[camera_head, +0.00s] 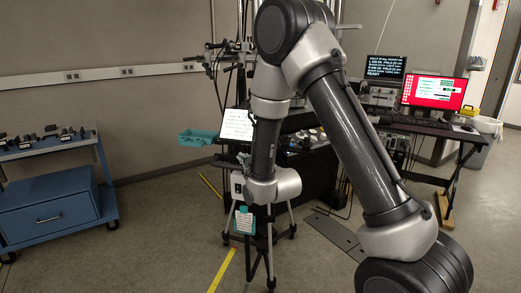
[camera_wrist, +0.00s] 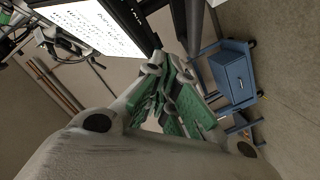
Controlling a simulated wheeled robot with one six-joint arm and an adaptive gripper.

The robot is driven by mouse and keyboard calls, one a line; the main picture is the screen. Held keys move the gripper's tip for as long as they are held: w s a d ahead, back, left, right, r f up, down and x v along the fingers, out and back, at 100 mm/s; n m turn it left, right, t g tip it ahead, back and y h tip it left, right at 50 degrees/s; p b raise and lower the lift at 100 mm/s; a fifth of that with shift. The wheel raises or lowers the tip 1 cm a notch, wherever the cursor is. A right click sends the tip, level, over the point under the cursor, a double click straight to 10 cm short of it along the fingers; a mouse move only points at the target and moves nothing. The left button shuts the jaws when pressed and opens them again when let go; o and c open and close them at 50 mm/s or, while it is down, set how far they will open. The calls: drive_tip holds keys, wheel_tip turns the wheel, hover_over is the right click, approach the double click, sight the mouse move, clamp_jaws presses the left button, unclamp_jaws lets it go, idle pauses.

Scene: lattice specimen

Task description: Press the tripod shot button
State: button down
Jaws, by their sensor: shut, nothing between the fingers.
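I cannot make out the shot button in either view. My gripper (camera_wrist: 157,66), with green finger pads, is shut and empty. In the wrist picture its fingertips lie just below the panel's dark edge; I cannot tell the gap.
A blue cart (camera_head: 52,203) with a drawer stands at the left; it also shows in the wrist view (camera_wrist: 231,72). A desk with a red monitor (camera_head: 434,92) and a dark text screen (camera_head: 385,66) is at the right. Open floor lies at the front left.

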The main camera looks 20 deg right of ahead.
drive_tip(key=shift+r+n, duration=0.3)
drive_tip(key=shift+r, duration=0.25)
drive_tip(key=shift+w, duration=0.15)
drive_tip(key=shift+w+d, duration=0.8)
drive_tip(key=shift+w, duration=0.4)
drive_tip(key=shift+w+d, duration=0.8)
drive_tip(key=shift+w, duration=0.4)
drive_tip(key=shift+w+d, duration=0.8)
drive_tip(key=shift+w, duration=0.4)
drive_tip(key=shift+w, duration=0.1)
drive_tip(key=shift+w+d, duration=0.25)
drive_tip(key=shift+w, duration=0.05)
drive_tip(key=shift+w+d+r, duration=0.15)
drive_tip(key=shift+w, duration=0.1)
